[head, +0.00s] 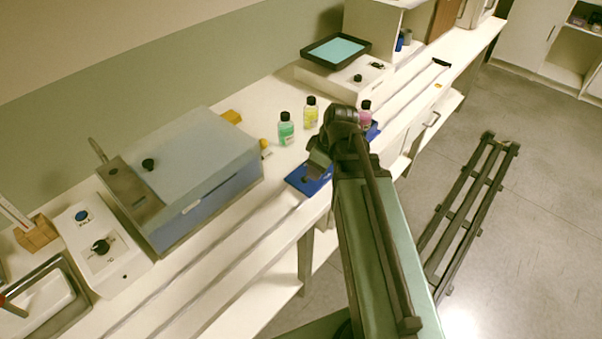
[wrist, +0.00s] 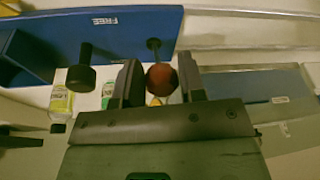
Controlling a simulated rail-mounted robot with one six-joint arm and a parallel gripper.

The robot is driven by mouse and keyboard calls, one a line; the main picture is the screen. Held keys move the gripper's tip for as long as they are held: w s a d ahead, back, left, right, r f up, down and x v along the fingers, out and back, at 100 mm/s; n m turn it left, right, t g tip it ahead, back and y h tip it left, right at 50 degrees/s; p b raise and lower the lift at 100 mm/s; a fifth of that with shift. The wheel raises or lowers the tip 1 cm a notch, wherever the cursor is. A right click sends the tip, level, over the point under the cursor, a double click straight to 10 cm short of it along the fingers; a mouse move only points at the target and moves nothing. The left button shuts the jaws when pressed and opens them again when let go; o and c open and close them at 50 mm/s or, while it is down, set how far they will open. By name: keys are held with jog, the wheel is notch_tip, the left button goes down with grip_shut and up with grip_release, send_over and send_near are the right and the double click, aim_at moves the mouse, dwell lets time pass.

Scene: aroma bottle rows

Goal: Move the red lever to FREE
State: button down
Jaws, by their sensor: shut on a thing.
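The red lever shows in the wrist view as a dark red ball knob (wrist: 161,79) on a dark stem. My gripper (wrist: 160,84) has one finger on each side of the knob and is shut on it. The blue panel (wrist: 140,30) behind it carries the white word FREE (wrist: 104,21), left of the lever in this view. A black knob (wrist: 85,70) stands on the panel left of the lever. In the head view my gripper (head: 318,163) is over the blue panel (head: 299,182) and hides the lever.
A green bottle (head: 286,131), a yellow bottle (head: 310,114) and a pink bottle (head: 364,118) stand close around the blue panel. A large grey-blue box (head: 190,175) is to the left. A dark tray (head: 305,50) is at the back. Rails run along the bench front.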

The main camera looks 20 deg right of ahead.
jog(key=shift+s+d+f, duration=0.25)
jog(key=shift+s+d, duration=0.05)
jog(key=shift+d, duration=0.15)
jog(key=c, duration=0.8)
grip_release()
jog(key=p+v, duration=1)
jog(key=v, duration=0.1)
jog(key=shift+w+f, duration=0.1)
